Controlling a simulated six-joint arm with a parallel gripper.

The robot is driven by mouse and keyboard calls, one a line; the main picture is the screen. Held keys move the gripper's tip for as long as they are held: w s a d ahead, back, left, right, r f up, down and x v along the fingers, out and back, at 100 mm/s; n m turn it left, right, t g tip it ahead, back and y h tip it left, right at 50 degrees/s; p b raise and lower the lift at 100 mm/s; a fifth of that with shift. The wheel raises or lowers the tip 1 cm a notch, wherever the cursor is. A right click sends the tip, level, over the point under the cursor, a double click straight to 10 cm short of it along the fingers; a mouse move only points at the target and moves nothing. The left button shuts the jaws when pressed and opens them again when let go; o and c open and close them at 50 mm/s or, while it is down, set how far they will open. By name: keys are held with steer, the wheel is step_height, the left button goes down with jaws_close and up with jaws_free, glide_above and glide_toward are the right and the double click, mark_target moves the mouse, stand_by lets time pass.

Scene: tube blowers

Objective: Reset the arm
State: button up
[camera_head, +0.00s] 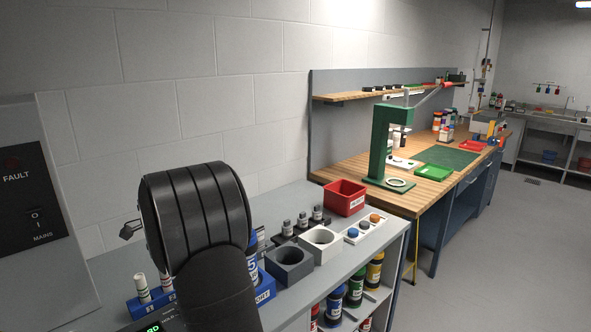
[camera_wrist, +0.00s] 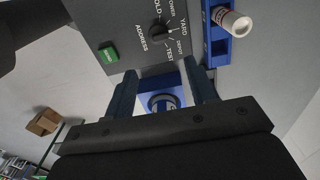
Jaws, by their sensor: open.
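My gripper (camera_wrist: 160,75) is open in the wrist view, with a dark finger on each side. I see no contact between fingers and canister. In the camera_head view my black arm covers the middle foreground and hides the fingers. A blue block (camera_head: 264,289) with white lettering shows partly behind the arm.
A blue rack (camera_wrist: 215,30) holds a white tube. Dark grey (camera_head: 289,264) and white (camera_head: 321,244) cup blocks and a red bin (camera_head: 344,197) stand right of my arm.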

step_height(320, 180, down, 14)
steer(key=shift+r, duration=0.25)
steer(key=shift+r, duration=0.1)
step_height(320, 180, up, 17)
step_height(320, 180, down, 17)
steer(key=shift+n, duration=0.3)
steer(key=n, duration=0.6)
steer(key=shift+s+d, duration=0.1)
steer(key=shift+s, duration=0.15)
steer(key=n, duration=0.4)
steer(key=shift+d, duration=0.1)
steer(key=shift+s+d+n, duration=0.1)
steer(key=shift+n, duration=1.5)
